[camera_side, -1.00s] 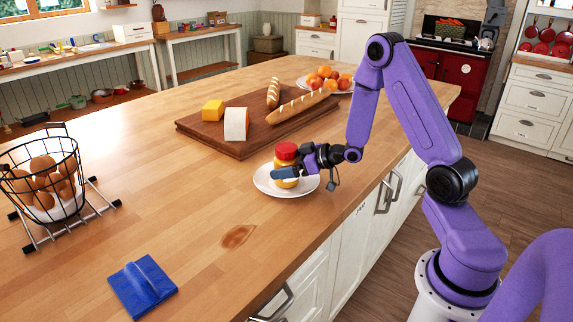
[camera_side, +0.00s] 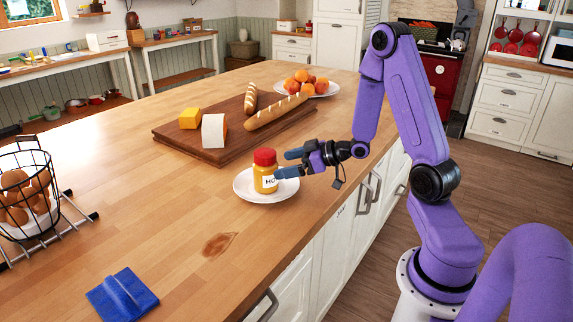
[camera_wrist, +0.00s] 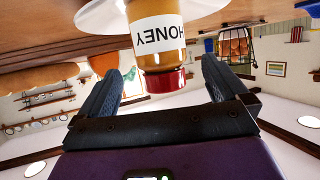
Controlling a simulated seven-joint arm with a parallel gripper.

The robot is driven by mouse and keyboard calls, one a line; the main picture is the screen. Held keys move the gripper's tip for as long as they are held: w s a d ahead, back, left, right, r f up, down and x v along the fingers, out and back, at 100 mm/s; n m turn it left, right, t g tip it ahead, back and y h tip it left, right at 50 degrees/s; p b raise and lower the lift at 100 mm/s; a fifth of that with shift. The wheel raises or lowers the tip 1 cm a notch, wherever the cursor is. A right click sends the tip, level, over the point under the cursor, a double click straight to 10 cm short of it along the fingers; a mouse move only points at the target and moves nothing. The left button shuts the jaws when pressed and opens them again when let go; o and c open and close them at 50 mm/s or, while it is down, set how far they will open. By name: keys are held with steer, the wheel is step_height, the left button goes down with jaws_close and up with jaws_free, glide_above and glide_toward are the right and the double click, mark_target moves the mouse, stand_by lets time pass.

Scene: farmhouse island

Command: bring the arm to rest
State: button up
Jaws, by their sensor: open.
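My gripper (camera_side: 283,164) is open and empty, just to the right of a honey jar (camera_side: 265,178) in the side view. The jar is yellow with a white label and a red lid, and stands upright on a white plate (camera_side: 243,190) on the wooden island. In the wrist view the picture is upside down: the jar (camera_wrist: 157,62) shows between and beyond the two fingers (camera_wrist: 158,85), with a gap at its sides. The plate (camera_wrist: 95,15) shows at the top of that view.
A cutting board (camera_side: 180,144) with bread and cheese lies behind the plate. A plate of fruit (camera_side: 322,91) stands at the back. A wire egg basket (camera_side: 30,195) stands at left and a blue cloth-like item (camera_side: 123,295) at front. The counter's middle left is clear.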

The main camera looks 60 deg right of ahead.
steer(key=w+a+r+n+t, duration=0.1)
steer(key=w+a+r+n, duration=0.1)
steer(key=a+r+n, duration=0.4)
steer(key=s+a+f+g, duration=0.2)
steer(key=s+a+g, duration=0.35)
steer(key=a, duration=0.35)
steer(key=s+a+n+g+h, duration=0.1)
steer(key=s+g, duration=0.3)
steer(key=s, duration=0.8)
steer(key=s+a+r+n+g+h, duration=0.1)
steer(key=s+a+g+h, duration=0.1)
steer(key=s, duration=1)
steer(key=shift+s+n+g+h, duration=0.15)
steer(key=shift+n+g+h, duration=0.15)
steer(key=shift+g+h, duration=0.55)
